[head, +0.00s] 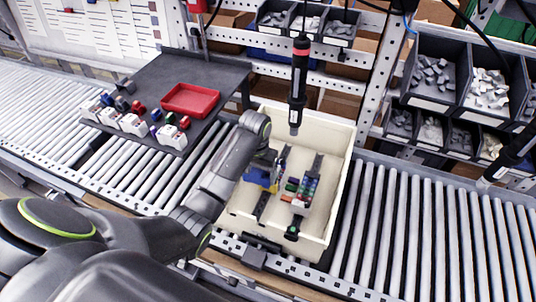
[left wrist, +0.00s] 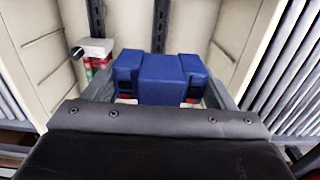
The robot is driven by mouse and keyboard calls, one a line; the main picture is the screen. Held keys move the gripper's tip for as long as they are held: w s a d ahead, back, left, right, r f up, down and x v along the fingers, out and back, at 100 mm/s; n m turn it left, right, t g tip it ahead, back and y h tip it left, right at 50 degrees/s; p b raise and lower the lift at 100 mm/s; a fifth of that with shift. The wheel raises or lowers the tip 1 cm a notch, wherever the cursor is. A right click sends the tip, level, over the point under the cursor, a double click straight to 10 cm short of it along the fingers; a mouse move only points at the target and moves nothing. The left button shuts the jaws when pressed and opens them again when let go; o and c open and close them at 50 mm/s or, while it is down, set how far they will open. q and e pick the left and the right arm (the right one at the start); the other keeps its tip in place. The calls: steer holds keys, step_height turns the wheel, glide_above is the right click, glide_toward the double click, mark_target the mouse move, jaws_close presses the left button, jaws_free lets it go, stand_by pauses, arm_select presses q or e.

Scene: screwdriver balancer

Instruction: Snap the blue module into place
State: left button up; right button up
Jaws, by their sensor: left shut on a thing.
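The blue module (head: 262,177) is in my left gripper (head: 266,172), inside the cream bin (head: 338,150). In the left wrist view the blue module (left wrist: 165,78) sits between the two fingers, which are shut on its sides. Dark slotted rails (head: 318,163) run along the bin floor, and one rail (left wrist: 160,25) shows beyond the module. A row of coloured modules (head: 301,189) stands in the bin to the right of my gripper. The contact between the blue module and a rail is hidden. My right gripper is not in view.
A black screwdriver (head: 298,85) hangs over the bin's far side. A dark tray (head: 210,73) at the left holds a red bin (head: 191,100) and several small modules. Roller conveyors (head: 420,235) lie on both sides. Parts bins (head: 440,80) stand at the back right.

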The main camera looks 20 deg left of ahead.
arm_select(q)
steer(key=shift+s+f, duration=0.15)
steer(key=shift+s, duration=0.3)
steer(key=shift+s+f, duration=0.15)
steer(key=shift+f, duration=0.2)
steer(key=f+b, duration=0.1)
steer(key=f, duration=0.3)
steer(key=f+b, duration=0.1)
steer(key=f, duration=0.2)
steer(key=f+b, duration=0.2)
steer(key=f, duration=0.2)
steer(key=shift+w+f, duration=0.25)
steer(key=shift+f, duration=0.1)
steer(key=shift+f+b, duration=0.95)
steer(key=shift+f, duration=0.85)
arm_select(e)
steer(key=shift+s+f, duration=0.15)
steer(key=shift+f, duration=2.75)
arm_select(q)
steer(key=shift+f, duration=0.45)
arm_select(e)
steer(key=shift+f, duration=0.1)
